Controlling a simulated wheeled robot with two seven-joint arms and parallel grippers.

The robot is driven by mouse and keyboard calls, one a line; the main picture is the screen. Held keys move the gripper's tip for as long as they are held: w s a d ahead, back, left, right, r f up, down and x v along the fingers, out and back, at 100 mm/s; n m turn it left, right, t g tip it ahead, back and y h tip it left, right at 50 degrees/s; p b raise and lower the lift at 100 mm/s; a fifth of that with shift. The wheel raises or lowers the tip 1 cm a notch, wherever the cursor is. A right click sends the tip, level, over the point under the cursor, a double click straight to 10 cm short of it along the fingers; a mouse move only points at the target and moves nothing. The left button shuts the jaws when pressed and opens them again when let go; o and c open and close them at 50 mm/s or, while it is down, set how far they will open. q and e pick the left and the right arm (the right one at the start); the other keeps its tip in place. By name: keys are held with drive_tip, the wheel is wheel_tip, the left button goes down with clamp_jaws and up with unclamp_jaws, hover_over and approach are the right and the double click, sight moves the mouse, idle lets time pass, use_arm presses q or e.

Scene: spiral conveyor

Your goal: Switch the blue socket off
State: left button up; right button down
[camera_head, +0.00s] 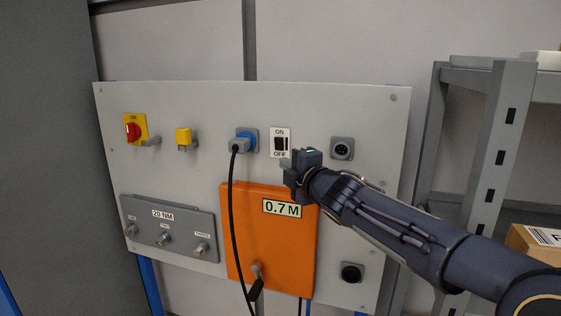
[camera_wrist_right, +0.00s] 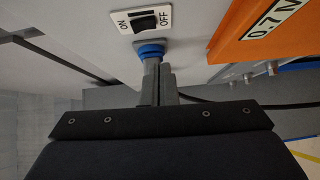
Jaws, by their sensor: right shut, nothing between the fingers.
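The blue socket (camera_head: 247,138) is on the upper middle of the grey panel, with a grey plug (camera_head: 238,146) and black cable in it. Right of it is a white ON/OFF plate (camera_head: 287,133) with a black rocker switch (camera_head: 279,145); I cannot tell which way the rocker is pressed. My right gripper (camera_head: 287,164) is shut and empty, its tips just below the OFF label. In the right wrist view the fingers (camera_wrist_right: 159,84) point towards the blue socket (camera_wrist_right: 149,49), and the switch (camera_wrist_right: 145,22) lies beyond. Contact is not visible. My left gripper is out of view.
The panel (camera_head: 205,105) also bears a red-and-yellow knob (camera_head: 134,130), a yellow socket (camera_head: 183,137), a round black connector (camera_head: 342,148) and an orange door (camera_head: 285,245) marked 0.7 M. The cable (camera_head: 233,215) hangs in front of this door. A grey shelf (camera_head: 492,155) stands at right.

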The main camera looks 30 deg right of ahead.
drive_tip(key=s, duration=0.5)
drive_tip(key=shift+s+a, duration=0.15)
drive_tip(key=shift+a, duration=0.25)
drive_tip(key=s+a+f+m+g, duration=0.4)
drive_tip(key=s+f+m+g, duration=0.2)
drive_tip(key=s+f+m, duration=0.65)
drive_tip(key=s+a+f+m+g+y, duration=0.5)
drive_tip(key=s+a+f+m+g, duration=0.1)
drive_tip(key=s+a+f, duration=0.6)
wheel_tip(320, 180, down, 2)
drive_tip(key=shift+s+a, duration=0.2)
drive_tip(key=shift+s, duration=0.85)
